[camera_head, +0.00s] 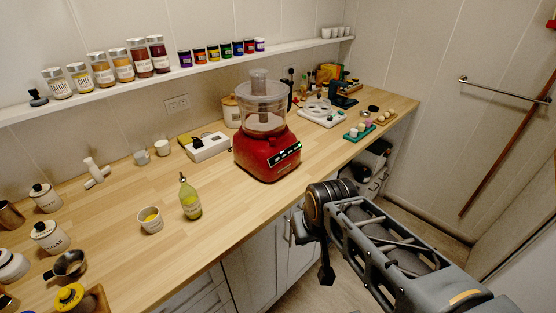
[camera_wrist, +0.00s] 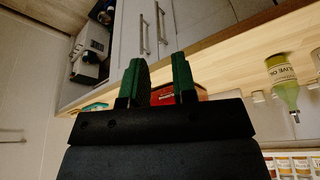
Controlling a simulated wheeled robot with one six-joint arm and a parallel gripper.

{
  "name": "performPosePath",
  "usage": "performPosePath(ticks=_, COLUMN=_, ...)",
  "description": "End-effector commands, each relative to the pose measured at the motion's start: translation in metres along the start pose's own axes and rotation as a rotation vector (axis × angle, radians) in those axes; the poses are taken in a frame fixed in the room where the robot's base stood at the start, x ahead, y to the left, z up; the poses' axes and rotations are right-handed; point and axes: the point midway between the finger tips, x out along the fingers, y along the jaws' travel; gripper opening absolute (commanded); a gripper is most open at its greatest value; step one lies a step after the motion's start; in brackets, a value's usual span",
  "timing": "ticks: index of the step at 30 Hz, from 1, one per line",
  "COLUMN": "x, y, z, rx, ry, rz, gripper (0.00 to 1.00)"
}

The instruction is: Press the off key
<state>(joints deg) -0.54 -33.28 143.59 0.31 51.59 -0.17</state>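A red food processor (camera_head: 268,150) with a clear bowl stands upright on the wooden counter. Its dark front panel (camera_head: 285,154) carries a row of small light keys, too small to tell which one is the off key. My gripper (camera_wrist: 158,75) has two green-padded fingers spread apart with nothing between them. In the wrist view, part of the red base (camera_wrist: 163,92) shows behind and between the fingers; the keys are hidden. In the head view, my gripper end hangs in front of the counter, below and right of the food processor, apart from it.
An oil bottle (camera_head: 190,198) and a small bowl (camera_head: 150,220) stand left of the food processor. A green tray (camera_head: 359,131) lies to the right. Cabinet doors with handles (camera_wrist: 144,35) are below the counter.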

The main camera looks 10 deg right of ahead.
Motion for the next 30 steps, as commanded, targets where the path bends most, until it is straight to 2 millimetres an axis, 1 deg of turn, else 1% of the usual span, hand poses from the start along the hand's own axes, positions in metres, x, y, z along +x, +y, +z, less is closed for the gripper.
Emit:
performPosePath(ticks=1, x=0.0000, y=0.0000, z=0.0000, rx=0.000, ry=0.000, rz=0.000, gripper=0.21)
performPosePath(ticks=6, x=0.0000, y=0.0000, z=0.0000, rx=0.000, ry=0.000, rz=0.000, gripper=0.05)
performPosePath(ticks=8, x=0.0000, y=0.0000, z=0.0000, rx=0.000, ry=0.000, rz=0.000, gripper=0.00)
performPosePath(ticks=30, x=0.0000, y=0.0000, z=0.0000, rx=0.000, ry=0.000, rz=0.000, gripper=0.00)
